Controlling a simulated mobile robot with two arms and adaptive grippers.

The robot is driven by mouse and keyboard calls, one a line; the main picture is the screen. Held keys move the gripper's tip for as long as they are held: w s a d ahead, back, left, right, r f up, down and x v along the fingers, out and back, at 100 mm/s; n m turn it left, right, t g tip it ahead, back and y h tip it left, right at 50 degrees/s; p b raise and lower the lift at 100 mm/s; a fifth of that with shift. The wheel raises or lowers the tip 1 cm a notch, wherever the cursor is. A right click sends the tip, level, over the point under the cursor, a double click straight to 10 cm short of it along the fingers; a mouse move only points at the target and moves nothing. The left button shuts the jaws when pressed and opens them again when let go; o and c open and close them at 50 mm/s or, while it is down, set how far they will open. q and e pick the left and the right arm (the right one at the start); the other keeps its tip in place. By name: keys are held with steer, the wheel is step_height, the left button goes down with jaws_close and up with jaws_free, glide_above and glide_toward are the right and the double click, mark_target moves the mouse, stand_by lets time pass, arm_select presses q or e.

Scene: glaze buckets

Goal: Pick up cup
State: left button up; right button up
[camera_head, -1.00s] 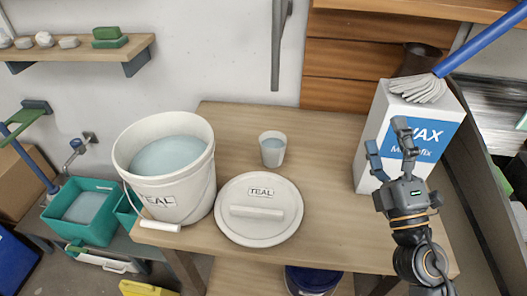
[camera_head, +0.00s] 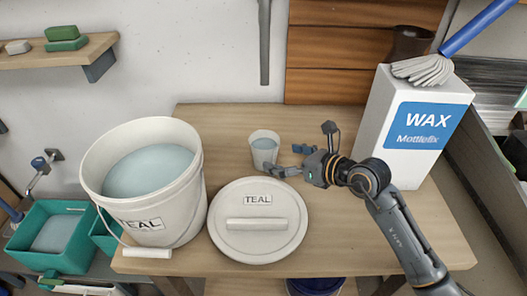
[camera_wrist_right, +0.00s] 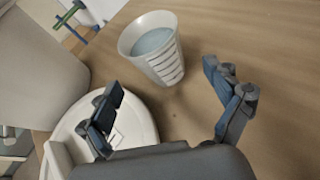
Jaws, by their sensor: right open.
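The cup (camera_head: 264,151) is small and white, with pale blue liquid inside. It stands upright on the wooden table (camera_head: 350,235), behind the round lid and right of the large bucket. In the right wrist view the cup (camera_wrist_right: 153,47) shows a ribbed side and sits ahead of the fingers, between their lines. My right gripper (camera_head: 289,162) is open just to the right of the cup, low over the table. Its fingers also show spread apart in the right wrist view (camera_wrist_right: 168,105), with nothing between the tips. My left gripper is not in view.
A white TEAL bucket (camera_head: 145,205) of pale blue liquid stands left. Its round TEAL lid (camera_head: 257,240) lies in front of the cup. A WAX box (camera_head: 415,125) with a mop head (camera_head: 422,70) on top stands right. The table behind the cup is clear.

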mark_target(263, 153)
steer(key=p+x, duration=0.1)
steer(key=x, duration=0.6)
steer(key=shift+w+a, duration=0.1)
steer(key=shift+a, duration=0.25)
steer(key=shift+c, duration=0.2)
steer(key=c, duration=1.4)
